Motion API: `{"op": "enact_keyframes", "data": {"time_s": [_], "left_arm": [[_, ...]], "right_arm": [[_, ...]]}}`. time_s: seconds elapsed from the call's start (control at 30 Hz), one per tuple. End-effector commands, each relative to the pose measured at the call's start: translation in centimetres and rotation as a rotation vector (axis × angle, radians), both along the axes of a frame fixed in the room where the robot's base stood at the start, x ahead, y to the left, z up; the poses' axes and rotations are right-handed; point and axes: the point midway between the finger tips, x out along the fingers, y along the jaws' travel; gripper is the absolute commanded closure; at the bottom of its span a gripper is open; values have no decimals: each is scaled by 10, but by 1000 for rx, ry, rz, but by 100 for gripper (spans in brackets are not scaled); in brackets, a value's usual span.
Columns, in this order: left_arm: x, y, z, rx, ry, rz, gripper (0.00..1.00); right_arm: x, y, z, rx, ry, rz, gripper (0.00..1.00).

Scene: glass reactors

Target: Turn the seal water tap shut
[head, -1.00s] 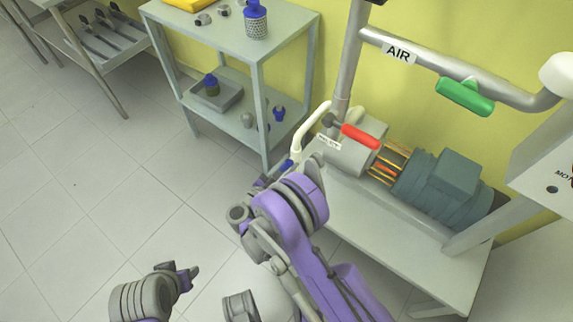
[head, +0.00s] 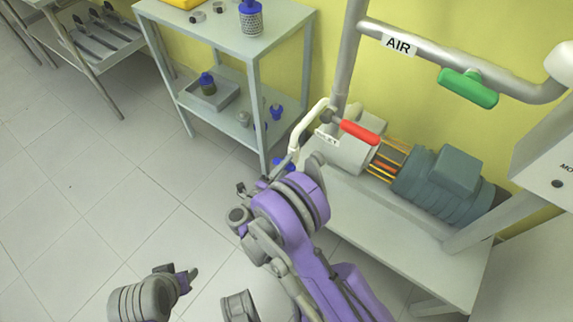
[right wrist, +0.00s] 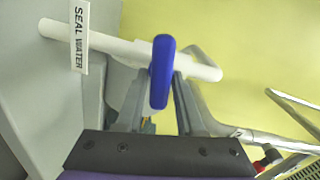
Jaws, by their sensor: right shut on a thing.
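The seal water tap's blue handle (right wrist: 162,72) stands upright in the right wrist view, crossing the white pipe (right wrist: 125,48) at an angle. A SEAL WATER label (right wrist: 79,36) hangs on that pipe. My right gripper (right wrist: 160,85) is shut on the blue handle, with one finger on each side. In the head view the white pipe (head: 308,124) bends down beside the pump, and a bit of blue (head: 282,164) shows near its lower end; my right arm hides most of the tap. My left gripper (head: 188,278) is low over the floor, its jaw opening unclear.
A red handle (head: 360,132) and a green handle (head: 468,88) on the AIR pipe (head: 398,45) are close by. The pump motor (head: 440,185) sits on a grey bench (head: 400,238). A shelf rack (head: 262,100) stands behind. Floor at left is clear.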

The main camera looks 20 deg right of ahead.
Motion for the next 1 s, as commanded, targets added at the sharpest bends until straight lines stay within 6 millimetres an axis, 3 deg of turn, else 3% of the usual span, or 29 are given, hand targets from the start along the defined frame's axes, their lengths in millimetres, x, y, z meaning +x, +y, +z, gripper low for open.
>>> {"op": "enact_keyframes", "data": {"time_s": [0.4, 0.97, 1.0], "left_arm": [[0, 0, -1, 0, 0, 0, 50], [0, 0, -2, 0, 0, 0, 50], [0, 0, -2, 0, 0, 0, 50]], "right_arm": [[0, 0, -2, 121, -154, 2, 100], [0, 0, -2, 139, -178, 2, 100], [0, 0, -2, 139, -178, 2, 60]]}}
